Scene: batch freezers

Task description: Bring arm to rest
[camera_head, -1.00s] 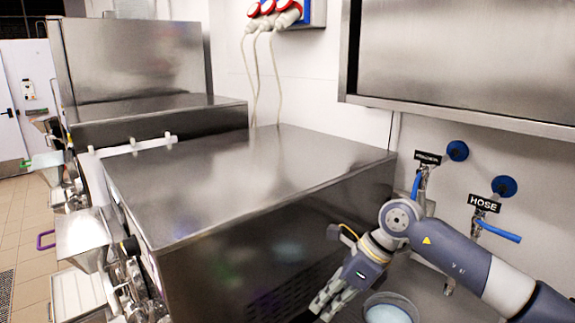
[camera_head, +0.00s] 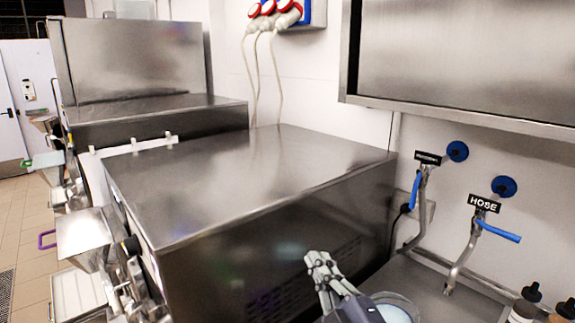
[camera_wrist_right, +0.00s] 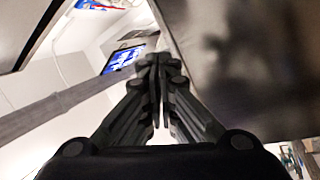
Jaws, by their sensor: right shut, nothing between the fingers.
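My right gripper (camera_head: 318,262) is at the bottom middle of the head view, in front of the dark side of the near steel machine (camera_head: 250,185). Its fingers point up and away, and they are shut with nothing between them. In the right wrist view the fingers of my right gripper (camera_wrist_right: 155,62) meet in the middle. Most of the right arm is out of the head view. My left gripper is not in view.
Two taps (camera_head: 465,255) with blue handles are on the right wall, and dark-capped bottles (camera_head: 526,300) stand below. A steel cabinet (camera_head: 465,60) hangs above.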

